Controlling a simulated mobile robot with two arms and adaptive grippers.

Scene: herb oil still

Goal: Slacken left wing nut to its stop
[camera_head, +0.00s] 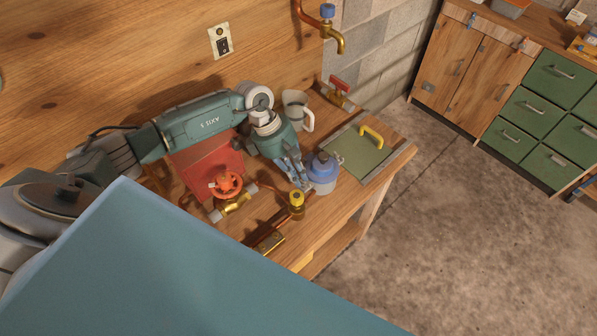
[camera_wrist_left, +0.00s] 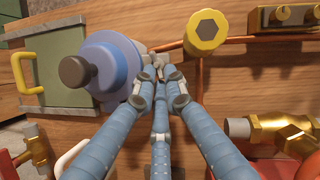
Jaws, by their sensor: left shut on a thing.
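The still pot with a blue lid and dark knob (camera_head: 322,167) stands on the wooden bench. It also shows at the upper left of the left wrist view (camera_wrist_left: 112,60). My left gripper (camera_head: 303,184) reaches down against the near left side of the lid. In the left wrist view its fingers (camera_wrist_left: 161,80) are closed together on a small grey piece at the lid's edge, the left wing nut (camera_wrist_left: 160,60). The fingertips hide most of that nut, so its turn cannot be read. A small grey fitting (camera_head: 339,158) shows at the lid's right side. My right gripper is not in view.
A yellow-capped brass fitting (camera_head: 297,199) stands close to the gripper. A red handwheel valve (camera_head: 226,184) lies left of it. A grey mug (camera_head: 296,106) stands behind, and a green panel with yellow handle (camera_head: 357,158) lies right. Copper pipe (camera_wrist_left: 225,40) runs past the fingertips.

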